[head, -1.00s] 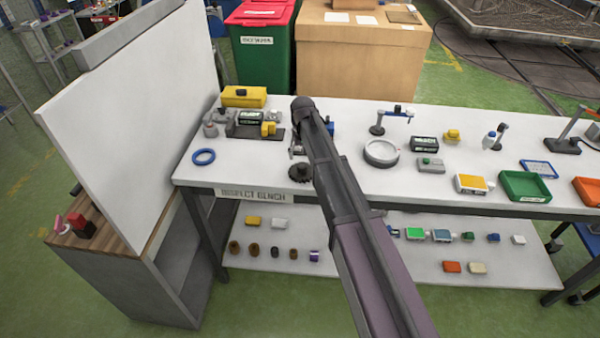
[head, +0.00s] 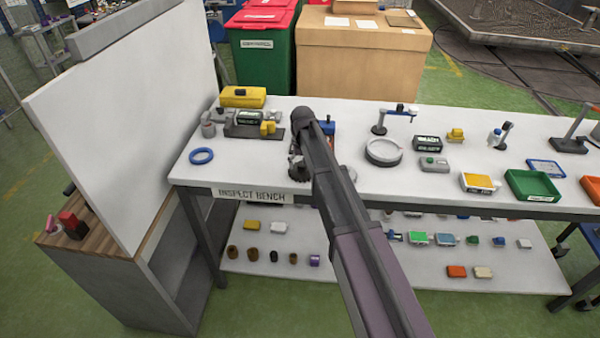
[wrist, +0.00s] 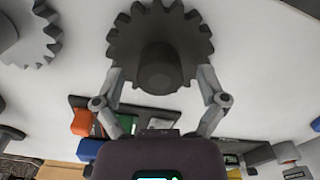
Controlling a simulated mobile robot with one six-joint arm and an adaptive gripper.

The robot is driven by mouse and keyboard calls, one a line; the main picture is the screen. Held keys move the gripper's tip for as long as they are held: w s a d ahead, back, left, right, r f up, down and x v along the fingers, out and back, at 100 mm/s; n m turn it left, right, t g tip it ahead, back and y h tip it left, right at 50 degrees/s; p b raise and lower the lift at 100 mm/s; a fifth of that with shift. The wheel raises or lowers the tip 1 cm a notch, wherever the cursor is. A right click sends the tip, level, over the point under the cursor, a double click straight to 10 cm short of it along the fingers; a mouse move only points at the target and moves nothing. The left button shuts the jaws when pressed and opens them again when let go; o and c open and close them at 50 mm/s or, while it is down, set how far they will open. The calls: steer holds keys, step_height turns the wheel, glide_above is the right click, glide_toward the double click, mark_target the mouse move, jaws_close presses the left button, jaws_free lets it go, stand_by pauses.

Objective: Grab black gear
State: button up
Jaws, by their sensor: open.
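A black gear (wrist: 160,38) with blunt teeth and a round hub fills the upper middle of the wrist view. My gripper (wrist: 161,74) is open, with one finger on each side of the hub. I cannot tell whether the fingers touch the gear. In the head view a dark gear (head: 298,170) shows at the bench's front left, partly hidden by my arm and gripper.
The white bench (head: 250,178) carries a blue ring (head: 202,156), a yellow box (head: 243,97), a round grey dish (head: 384,152) and a green tray (head: 532,186). A white panel (head: 120,120) stands left of the bench. Bare surface lies between the ring and the gear.

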steer(key=shift+c, duration=0.2)
jaws_close()
stand_by(0.3)
steer(key=shift+r, duration=0.1)
step_height(320, 180, up, 3)
steer(key=p, duration=0.3)
steer(key=s+d+r+p, duration=0.1)
steer(key=s+d, duration=0.2)
steer(key=s, duration=0.4)
steer(key=s+d+p, duration=0.1)
steer(key=s+d, duration=0.3)
steer(key=s, duration=0.3)
steer(key=shift+d+r, duration=0.2)
steer(key=shift+r, duration=0.2)
steer(key=shift+s, duration=0.1)
